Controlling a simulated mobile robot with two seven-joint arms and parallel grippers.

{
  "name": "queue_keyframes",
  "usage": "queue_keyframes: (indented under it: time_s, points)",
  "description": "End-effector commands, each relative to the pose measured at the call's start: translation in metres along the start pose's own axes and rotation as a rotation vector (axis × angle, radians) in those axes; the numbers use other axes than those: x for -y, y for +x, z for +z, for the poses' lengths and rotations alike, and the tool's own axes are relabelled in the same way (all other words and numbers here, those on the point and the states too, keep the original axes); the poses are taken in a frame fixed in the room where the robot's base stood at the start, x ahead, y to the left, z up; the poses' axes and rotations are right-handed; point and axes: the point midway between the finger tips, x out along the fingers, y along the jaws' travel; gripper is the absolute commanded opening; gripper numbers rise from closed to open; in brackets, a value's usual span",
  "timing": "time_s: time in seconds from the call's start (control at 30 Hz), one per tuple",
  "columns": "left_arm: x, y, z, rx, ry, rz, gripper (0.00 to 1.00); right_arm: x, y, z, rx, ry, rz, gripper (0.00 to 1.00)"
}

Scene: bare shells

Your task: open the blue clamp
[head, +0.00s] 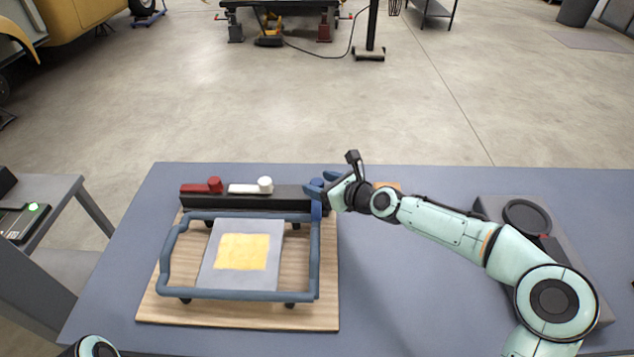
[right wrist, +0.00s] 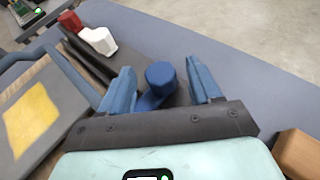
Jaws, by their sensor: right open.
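The blue clamp (head: 317,188) sits at the right end of a dark bar (head: 282,195) along the back of a wooden board. Its lever and round knob show in the right wrist view (right wrist: 160,76). My right gripper (head: 326,181) is open, with one blue finger on each side of the knob (right wrist: 160,68). I cannot tell whether either finger touches it. In the head view the gripper partly covers the clamp. A red clamp (head: 203,187) and a white clamp (head: 251,187) sit on the same bar to the left. My left gripper is out of view.
A blue tubular frame (head: 240,293) surrounds a grey plate (head: 214,262) with a yellow square (head: 243,252) on the wooden board (head: 240,318). An orange-brown block (head: 386,186) lies behind my right arm. A grey device (head: 494,208) stands at the right. The table's front middle (head: 400,300) is clear.

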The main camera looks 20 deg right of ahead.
Motion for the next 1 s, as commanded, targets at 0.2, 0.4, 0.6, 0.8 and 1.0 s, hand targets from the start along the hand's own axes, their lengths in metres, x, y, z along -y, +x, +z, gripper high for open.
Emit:
queue_keyframes:
  time_s: [0.2, 0.4, 0.6, 0.8, 1.0]
  points:
    - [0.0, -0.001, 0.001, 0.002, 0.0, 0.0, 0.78, 0.0, 0.016, 0.001, 0.001, -0.001, 0.001, 0.63]
    - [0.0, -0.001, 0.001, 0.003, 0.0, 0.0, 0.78, 0.0, 0.019, -0.001, -0.001, -0.001, 0.0, 0.63]
    - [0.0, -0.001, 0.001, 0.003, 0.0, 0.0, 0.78, 0.0, 0.019, 0.0, -0.001, -0.001, 0.0, 0.5]
    - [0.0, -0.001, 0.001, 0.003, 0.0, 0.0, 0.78, 0.0, 0.019, 0.0, -0.001, -0.001, 0.0, 0.0]
    - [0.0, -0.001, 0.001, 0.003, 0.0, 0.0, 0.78, -0.001, 0.019, 0.0, -0.001, 0.002, -0.011, 0.0]
